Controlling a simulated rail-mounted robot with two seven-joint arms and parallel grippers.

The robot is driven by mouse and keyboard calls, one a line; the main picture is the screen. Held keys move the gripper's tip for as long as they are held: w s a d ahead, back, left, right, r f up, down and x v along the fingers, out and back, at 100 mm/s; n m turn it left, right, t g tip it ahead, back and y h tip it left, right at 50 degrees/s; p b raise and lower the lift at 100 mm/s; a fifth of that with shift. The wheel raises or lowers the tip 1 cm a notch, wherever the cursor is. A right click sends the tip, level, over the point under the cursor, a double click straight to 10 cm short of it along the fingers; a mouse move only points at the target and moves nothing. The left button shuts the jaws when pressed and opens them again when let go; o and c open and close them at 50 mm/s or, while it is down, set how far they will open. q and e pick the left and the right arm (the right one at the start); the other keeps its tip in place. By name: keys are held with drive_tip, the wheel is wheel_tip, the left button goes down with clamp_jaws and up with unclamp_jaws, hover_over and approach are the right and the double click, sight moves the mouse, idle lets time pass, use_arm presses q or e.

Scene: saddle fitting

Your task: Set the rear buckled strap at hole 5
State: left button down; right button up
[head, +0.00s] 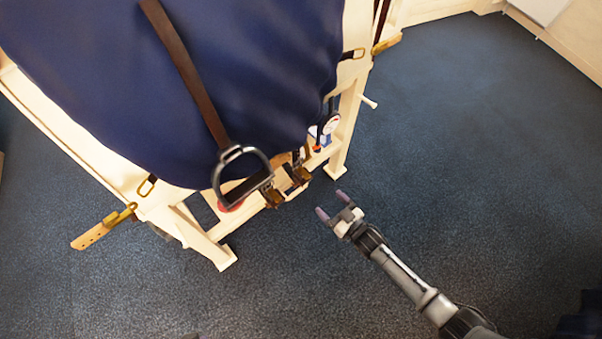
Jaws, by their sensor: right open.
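My right gripper (332,205) is open and empty over the dark floor, to the right of the stand and apart from it. Two short brown straps with dark buckles, one (272,196) nearer the stirrup and one (298,172) to its right, sit at the stand's lower bar. A tan strap end with holes (93,236) sticks out through a brass piece (118,217) at the lower left corner. Which strap is the rear one, and which hole is engaged, I cannot tell. My left gripper is not in view.
A navy blue cover (250,70) drapes over the cream wooden stand (215,250). A brown leather (185,65) with a dark metal stirrup (265,160) hangs over it. A round white dial (331,124) sits at the right. The floor (480,170) on the right is clear.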

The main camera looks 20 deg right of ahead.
sight(302, 174)
drive_tip(key=b+x, duration=0.5)
drive_tip(key=x, duration=0.7)
drive_tip(key=shift+w+a+r, duration=0.1)
drive_tip(key=shift+r, duration=0.05)
drive_tip(key=shift+b+x, duration=0.5)
drive_tip(key=shift+x, duration=0.4)
drive_tip(key=shift+r, duration=0.2)
